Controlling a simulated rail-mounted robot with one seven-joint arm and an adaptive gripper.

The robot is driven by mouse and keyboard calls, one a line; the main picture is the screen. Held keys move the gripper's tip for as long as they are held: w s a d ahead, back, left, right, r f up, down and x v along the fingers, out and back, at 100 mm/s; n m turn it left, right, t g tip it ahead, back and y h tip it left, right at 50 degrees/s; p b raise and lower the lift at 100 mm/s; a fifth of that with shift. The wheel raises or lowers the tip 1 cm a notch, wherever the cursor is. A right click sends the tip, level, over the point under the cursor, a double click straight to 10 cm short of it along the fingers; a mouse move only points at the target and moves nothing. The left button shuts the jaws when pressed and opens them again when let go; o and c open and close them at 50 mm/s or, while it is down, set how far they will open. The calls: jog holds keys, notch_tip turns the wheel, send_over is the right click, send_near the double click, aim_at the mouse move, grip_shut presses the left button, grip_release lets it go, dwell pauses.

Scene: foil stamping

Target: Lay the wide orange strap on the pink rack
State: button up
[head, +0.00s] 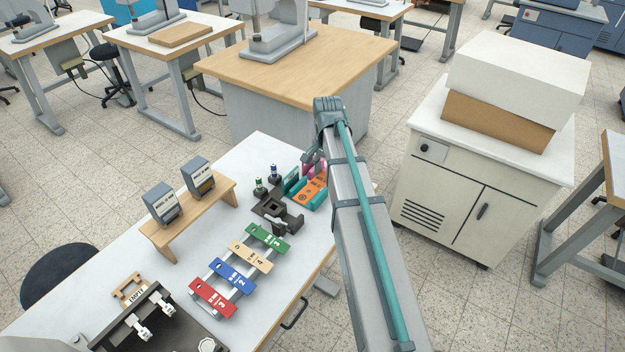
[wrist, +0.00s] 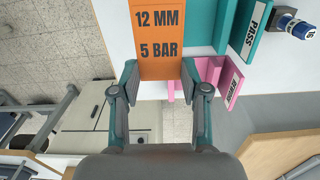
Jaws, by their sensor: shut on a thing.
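In the wrist view, my gripper (wrist: 160,72) is shut on the wide orange strap (wrist: 162,20), with a finger at each side edge. The strap reads "12 MM 5 BAR", and its far end runs out of the frame. The pink rack (wrist: 215,72) is just right of the right finger, partly hidden by it. In the head view, the pink rack (head: 319,164) shows beside my arm at the table's far end.
Small bottles (head: 274,172) and a black fixture (head: 275,207) stand beside the racks. Coloured straps (head: 231,274) lie on rails nearer. A wooden stand (head: 190,215) is left.

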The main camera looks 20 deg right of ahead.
jog(key=w+d+f+m, duration=0.1)
jog(key=w+d+m, duration=0.1)
jog(key=d+m, duration=0.3)
jog(key=w+d+f+m, duration=0.1)
jog(key=w+d+m, duration=0.2)
jog(key=m, duration=0.9)
jog(key=shift+w+d+m+b, duration=0.3)
jog(key=shift+d+b, duration=0.1)
jog(key=shift+d, duration=0.45)
jog(key=shift+s, duration=0.1)
jog(key=shift+f+b, duration=1.15)
jog(key=shift+f, duration=2.15)
jog(key=o, duration=1)
